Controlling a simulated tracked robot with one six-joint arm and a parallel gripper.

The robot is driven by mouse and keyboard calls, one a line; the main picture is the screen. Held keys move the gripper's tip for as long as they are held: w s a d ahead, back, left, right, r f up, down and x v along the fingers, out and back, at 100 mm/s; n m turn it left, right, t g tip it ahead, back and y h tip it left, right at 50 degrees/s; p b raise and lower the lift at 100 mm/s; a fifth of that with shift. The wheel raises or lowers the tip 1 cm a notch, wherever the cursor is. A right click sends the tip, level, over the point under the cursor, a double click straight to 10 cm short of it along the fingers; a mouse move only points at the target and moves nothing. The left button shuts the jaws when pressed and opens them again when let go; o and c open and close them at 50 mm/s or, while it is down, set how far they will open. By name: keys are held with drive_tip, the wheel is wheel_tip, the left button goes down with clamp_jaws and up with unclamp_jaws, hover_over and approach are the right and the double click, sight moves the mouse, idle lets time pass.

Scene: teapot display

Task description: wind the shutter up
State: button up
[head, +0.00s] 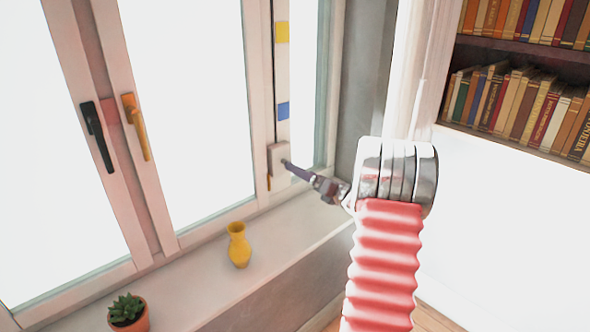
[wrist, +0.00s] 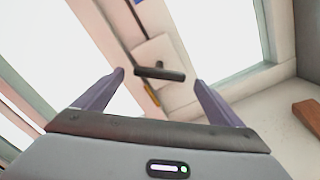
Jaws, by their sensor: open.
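The winder is a pale box (head: 274,160) low on the window frame at the right, below a strip with a yellow mark (head: 282,32) and a blue mark (head: 283,110). In the wrist view its plate (wrist: 155,50) carries a short black crank handle (wrist: 172,76). My gripper (head: 287,163) reaches toward the box from the right. In the wrist view my gripper (wrist: 159,77) is open, with the handle lying across the gap between its purple fingertips. I cannot tell whether either finger touches it. No shutter slats can be made out in the bright panes.
A yellow vase (head: 238,245) and a potted succulent (head: 128,313) stand on the windowsill (head: 190,270) below. The window has a black handle (head: 97,135) and an orange handle (head: 136,127) at left. A bookshelf (head: 500,46) stands at right.

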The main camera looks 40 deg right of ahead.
drive_tip(key=shift+w, duration=2.4)
drive_tip(key=shift+c, duration=0.5)
drive_tip(key=c, duration=0.9)
drive_tip(key=shift+c, duration=0.2)
drive_tip(key=shift+m, duration=0.5)
